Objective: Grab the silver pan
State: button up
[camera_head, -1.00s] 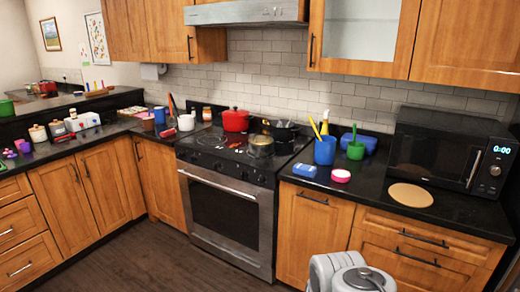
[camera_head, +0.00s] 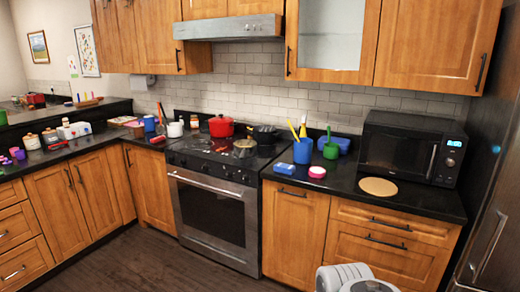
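A small silver pan (camera_head: 245,148) stands on the black stovetop (camera_head: 205,153), towards the right side. It looks round and shallow, but it is small and dim in this view. A red pot (camera_head: 221,126) stands behind it to the left, and a dark pan (camera_head: 264,134) stands behind it to the right. My gripper is not in view. Only pale rounded links of my own arm show at the bottom edge, well apart from the stove.
The counter right of the stove holds a blue utensil cup (camera_head: 303,151), a green cup (camera_head: 331,150), a round board (camera_head: 378,187) and a microwave (camera_head: 411,148). A fridge (camera_head: 495,215) stands at the far right. The dark floor (camera_head: 130,262) before the stove is clear.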

aim_at(244, 153)
jog(key=z, duration=0.2)
jog(key=i, duration=2.25)
jog(key=u, duration=1.7)
jog(key=i, duration=0.7)
jog(key=u, duration=0.7)
